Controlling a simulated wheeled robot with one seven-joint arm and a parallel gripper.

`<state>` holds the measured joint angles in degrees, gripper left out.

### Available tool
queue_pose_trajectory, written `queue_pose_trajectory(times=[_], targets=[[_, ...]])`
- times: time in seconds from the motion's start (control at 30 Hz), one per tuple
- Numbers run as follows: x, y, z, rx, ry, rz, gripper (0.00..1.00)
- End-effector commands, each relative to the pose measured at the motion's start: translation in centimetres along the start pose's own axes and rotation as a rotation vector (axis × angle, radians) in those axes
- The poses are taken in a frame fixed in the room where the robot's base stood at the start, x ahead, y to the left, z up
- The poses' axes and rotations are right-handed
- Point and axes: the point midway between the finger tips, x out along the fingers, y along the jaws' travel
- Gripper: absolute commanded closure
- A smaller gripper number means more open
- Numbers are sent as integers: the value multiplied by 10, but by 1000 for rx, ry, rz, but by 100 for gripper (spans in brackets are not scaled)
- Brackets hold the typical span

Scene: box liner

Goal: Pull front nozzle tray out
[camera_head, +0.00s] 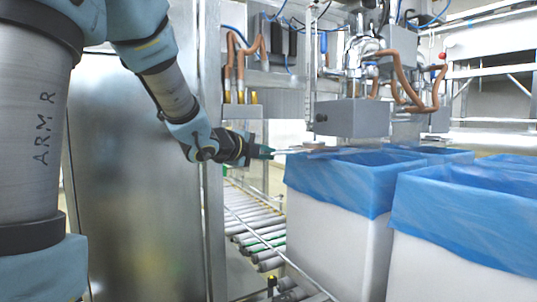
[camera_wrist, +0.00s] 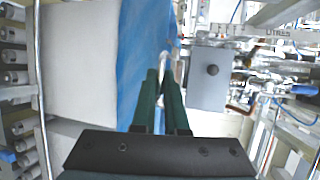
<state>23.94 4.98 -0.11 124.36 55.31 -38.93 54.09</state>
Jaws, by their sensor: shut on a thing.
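The front nozzle tray (camera_head: 305,149) is a thin, flat, light-grey piece below the grey nozzle block (camera_head: 352,118) and just above the blue liner of the front box. My gripper (camera_head: 268,152) reaches in from the left, level with the tray, and is shut on its near end. In the wrist view, my gripper's two dark green fingers (camera_wrist: 165,78) are close together, and the tray is mostly hidden behind them. The nozzle block also shows in the wrist view (camera_wrist: 209,78), right of the fingertips.
A white box (camera_head: 330,235) with a blue liner (camera_head: 345,180) stands below the tray. Another lined box (camera_head: 460,245) stands at right. A roller conveyor (camera_head: 255,225) and metal rail lie below my arm. A steel cabinet panel (camera_head: 135,180) stands left. Hoses hang around the nozzle.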

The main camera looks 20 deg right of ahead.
Motion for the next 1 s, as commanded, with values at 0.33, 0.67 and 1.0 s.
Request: queue_pose_trajectory(times=[0.33, 0.67, 1.0], targets=[[0, 0, 0, 0, 0, 1, 59], [-7, 0, 0, 0, -2, -1, 59], [-69, 0, 1, 1, -4, -3, 59]])
